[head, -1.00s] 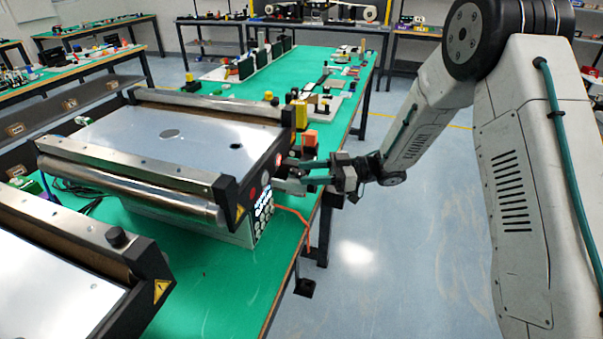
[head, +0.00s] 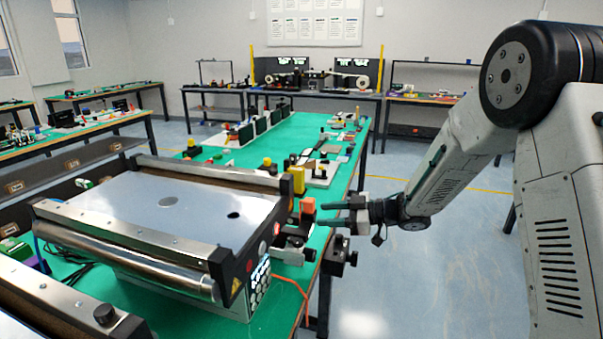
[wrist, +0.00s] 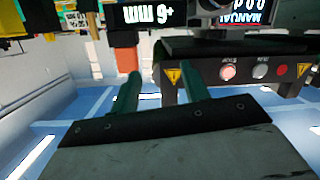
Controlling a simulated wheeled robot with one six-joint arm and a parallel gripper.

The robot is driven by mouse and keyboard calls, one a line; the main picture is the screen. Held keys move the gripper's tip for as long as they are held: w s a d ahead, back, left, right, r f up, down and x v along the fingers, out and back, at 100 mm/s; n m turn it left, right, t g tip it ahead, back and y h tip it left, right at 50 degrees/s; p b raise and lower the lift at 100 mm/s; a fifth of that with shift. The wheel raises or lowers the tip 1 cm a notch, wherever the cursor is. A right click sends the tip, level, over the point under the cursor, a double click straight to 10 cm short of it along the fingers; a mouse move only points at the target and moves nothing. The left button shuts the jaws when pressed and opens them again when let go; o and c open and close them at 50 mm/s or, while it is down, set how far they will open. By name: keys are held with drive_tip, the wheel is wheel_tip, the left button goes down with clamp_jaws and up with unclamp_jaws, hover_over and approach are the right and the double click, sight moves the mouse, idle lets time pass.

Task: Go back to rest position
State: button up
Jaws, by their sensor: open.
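My gripper (head: 328,214) is in the middle right of the head view, just right of the front mini conveyor (head: 165,213). Its two dark fingers point left toward the conveyor's button end and stand apart, with nothing between them. In the wrist view the fingers (wrist: 155,92) also show apart and empty. The conveyor's end panel (wrist: 235,68) with round buttons and yellow warning labels appears upside down at the right there. In the head view a red button (head: 276,228) shows on that end, close to the fingertips.
The green table (head: 243,326) carries the conveyors, and an orange block (head: 307,205) and a yellow part (head: 297,180) stand near the gripper. A second conveyor (head: 60,305) is at lower left. Open floor (head: 440,280) lies right of the table.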

drive_tip(key=w+d+r+m+t+h, duration=0.2)
drive_tip(key=d+r+m+t+h, duration=0.45)
drive_tip(key=d+r+h, duration=0.4)
drive_tip(key=s+d+r+m+h, duration=0.4)
drive_tip(key=s+d, duration=0.2)
drive_tip(key=s+d+m+g+h, duration=0.2)
drive_tip(key=s, duration=0.8)
drive_tip(key=s+d+m+g+h, duration=0.1)
drive_tip(key=s+d+m+g, duration=0.2)
drive_tip(key=s, duration=0.6)
drive_tip(key=s+a+f+g+y, duration=0.1)
drive_tip(key=s+a+g, duration=0.1)
drive_tip(key=s, duration=0.6)
drive_tip(key=s+a+f+m+g+y, duration=0.1)
drive_tip(key=s+a+f+g, duration=0.1)
drive_tip(key=s, duration=0.7)
drive_tip(key=shift+s+a+f+g, duration=0.2)
drive_tip(key=shift+s+a+g, duration=0.15)
drive_tip(key=shift+g, duration=0.1)
